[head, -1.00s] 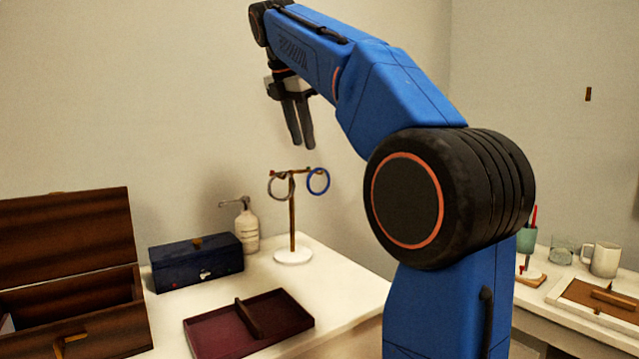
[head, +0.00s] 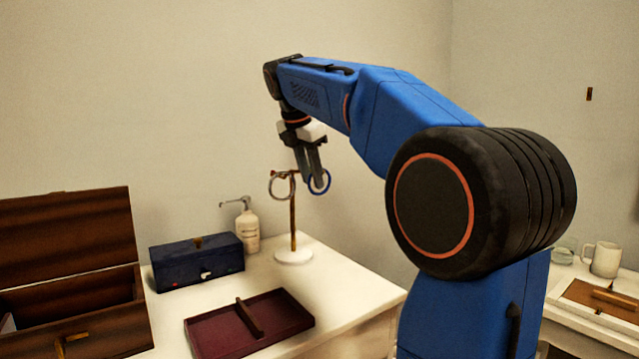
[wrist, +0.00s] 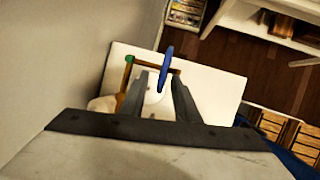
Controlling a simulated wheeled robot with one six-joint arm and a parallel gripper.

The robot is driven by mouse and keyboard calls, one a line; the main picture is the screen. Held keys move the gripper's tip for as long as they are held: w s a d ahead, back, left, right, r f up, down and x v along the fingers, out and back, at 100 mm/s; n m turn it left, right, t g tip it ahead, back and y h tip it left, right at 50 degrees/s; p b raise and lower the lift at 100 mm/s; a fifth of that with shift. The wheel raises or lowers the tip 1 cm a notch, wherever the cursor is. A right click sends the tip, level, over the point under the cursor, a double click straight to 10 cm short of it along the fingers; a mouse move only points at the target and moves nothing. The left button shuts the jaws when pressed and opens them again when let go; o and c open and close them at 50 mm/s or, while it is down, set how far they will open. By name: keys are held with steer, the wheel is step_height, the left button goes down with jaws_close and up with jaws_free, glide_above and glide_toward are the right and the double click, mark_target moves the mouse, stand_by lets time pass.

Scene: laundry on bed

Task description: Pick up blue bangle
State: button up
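The blue bangle (head: 319,182) hangs from the right end of the crossbar of a wooden stand (head: 293,220) with a round white base. My gripper (head: 315,185) points down at the bangle, its fingers overlapping the bangle's upper part in the head view. In the wrist view the bangle (wrist: 166,68) appears edge-on, just beyond the gap between the two fingers (wrist: 160,80). The fingers are apart, and I see no contact with the bangle. A second, greyish bangle (head: 281,186) hangs on the left end of the crossbar.
On the white table (head: 350,285) are a navy box (head: 196,264), a pump bottle (head: 246,228) and a maroon tray (head: 225,332). An open wooden chest (head: 75,310) is at left. A mug (head: 606,259) stands on a surface at right. The wall is close behind the stand.

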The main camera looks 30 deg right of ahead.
steer(key=shift+f, duration=0.1)
steer(key=shift+c, duration=0.4)
jaws_close()
